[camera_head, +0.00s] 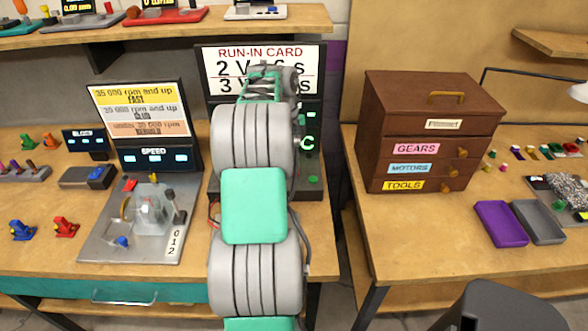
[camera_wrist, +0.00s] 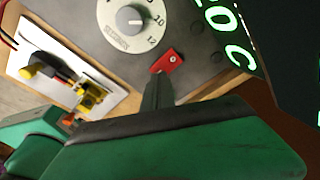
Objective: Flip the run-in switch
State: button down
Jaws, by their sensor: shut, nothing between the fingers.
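A small red switch piece (camera_wrist: 168,62) with a pale round spot sits on a dark grey panel (camera_wrist: 192,48) in the wrist view. I take it for the run-in switch; which way it is set is too small to tell. My gripper (camera_wrist: 158,84) is shut and empty, its dark fingertips just below the red piece. I cannot tell if they touch it. In the head view my arm covers the switch and most of the run-in unit, under the sign reading RUN-IN CARD (camera_head: 262,53).
A numbered dial (camera_wrist: 128,18) and glowing green characters (camera_wrist: 222,30) share the panel. A white plate with yellow clips (camera_wrist: 60,75) lies beside it. In the head view, a speed tester (camera_head: 150,215) stands left and a brown drawer chest (camera_head: 428,130) right.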

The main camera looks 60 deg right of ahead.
jog(key=shift+f+b, duration=0.7)
jog(key=shift+r, duration=0.1)
jog(key=shift+r+p, duration=2.75)
jog(key=shift+r, duration=0.7)
